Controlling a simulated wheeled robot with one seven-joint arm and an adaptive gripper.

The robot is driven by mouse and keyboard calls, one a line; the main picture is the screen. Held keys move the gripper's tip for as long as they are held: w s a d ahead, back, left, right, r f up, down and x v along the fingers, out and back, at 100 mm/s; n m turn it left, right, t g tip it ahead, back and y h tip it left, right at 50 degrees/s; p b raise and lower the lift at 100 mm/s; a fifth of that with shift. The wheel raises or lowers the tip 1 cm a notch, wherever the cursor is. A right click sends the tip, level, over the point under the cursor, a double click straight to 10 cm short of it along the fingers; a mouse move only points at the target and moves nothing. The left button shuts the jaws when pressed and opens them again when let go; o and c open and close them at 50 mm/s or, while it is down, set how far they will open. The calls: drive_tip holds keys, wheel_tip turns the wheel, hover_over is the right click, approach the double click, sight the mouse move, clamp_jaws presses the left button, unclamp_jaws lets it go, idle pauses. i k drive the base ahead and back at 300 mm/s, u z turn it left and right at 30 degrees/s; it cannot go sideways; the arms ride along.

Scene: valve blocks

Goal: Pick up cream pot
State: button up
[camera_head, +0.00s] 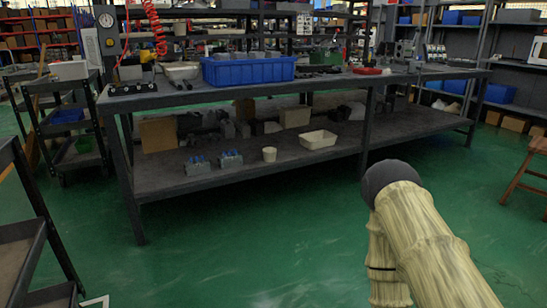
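The cream pot (269,154) is a small, pale, round cup standing upright on the lower shelf (225,180) of the long dark workbench, near its front edge. It stands between blue-topped valve blocks (230,158) on its left and a wider cream tray (318,139) on its right. Links of my arm show at the lower right, well apart from the pot. My gripper's fingers do not show in this view.
The bench top (170,98) above the shelf carries a blue bin (248,69). Dark bench legs (368,130) stand in front. A cart (75,125) is at the left and a wooden stool (530,170) at the right. The green floor (220,250) before the bench is open.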

sight(270, 155)
drive_tip(key=z, duration=0.45)
drive_tip(key=i, duration=0.7)
drive_tip(key=z, duration=0.35)
drive_tip(key=i, duration=1)
drive_tip(key=u, duration=0.85)
drive_tip(key=i, duration=0.7)
drive_tip(key=u, duration=0.8)
